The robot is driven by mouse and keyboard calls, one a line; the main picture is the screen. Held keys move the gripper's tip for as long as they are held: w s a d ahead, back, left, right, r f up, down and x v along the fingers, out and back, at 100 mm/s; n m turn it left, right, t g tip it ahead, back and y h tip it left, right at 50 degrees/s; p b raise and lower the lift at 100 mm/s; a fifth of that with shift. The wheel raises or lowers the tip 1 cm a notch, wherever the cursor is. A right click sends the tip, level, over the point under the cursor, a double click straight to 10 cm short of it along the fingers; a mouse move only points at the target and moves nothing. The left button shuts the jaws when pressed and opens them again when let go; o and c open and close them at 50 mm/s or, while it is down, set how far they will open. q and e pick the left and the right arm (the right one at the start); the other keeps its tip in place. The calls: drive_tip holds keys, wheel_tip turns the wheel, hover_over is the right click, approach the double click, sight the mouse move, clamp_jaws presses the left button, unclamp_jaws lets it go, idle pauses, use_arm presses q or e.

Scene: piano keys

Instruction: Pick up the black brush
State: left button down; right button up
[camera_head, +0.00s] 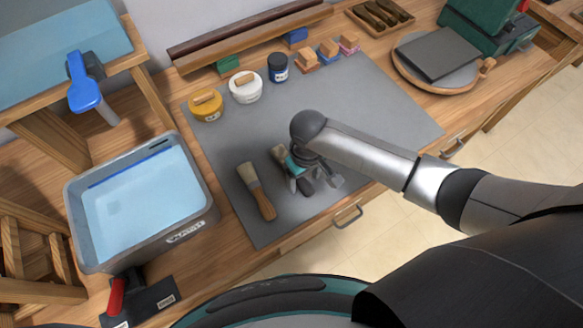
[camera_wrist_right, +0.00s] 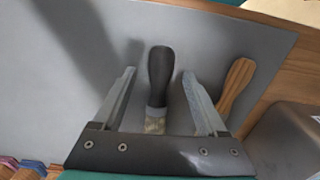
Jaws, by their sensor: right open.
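The black brush (camera_wrist_right: 160,78) lies on the grey mat, its dark handle between the two open fingers of my right gripper (camera_wrist_right: 160,95) in the right wrist view. Its pale bristle end is partly hidden by the gripper body. In the head view, my right gripper (camera_head: 316,182) hangs over the mat, fingers pointing down, and the brush's dark handle (camera_head: 305,187) shows between the fingers while pale bristles (camera_head: 279,153) show behind. I cannot tell whether the fingers touch it. My left gripper is not in view.
A wooden-handled brush (camera_head: 258,193) lies beside it on the grey mat (camera_head: 385,110); its handle also shows in the wrist view (camera_wrist_right: 235,85). A wash tub (camera_head: 185,222) with water stands at left. Yellow (camera_head: 206,105), white (camera_head: 245,87) and dark (camera_head: 278,68) jars stand behind.

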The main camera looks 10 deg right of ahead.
drive_tip(key=shift+f, duration=0.6)
clamp_jaws()
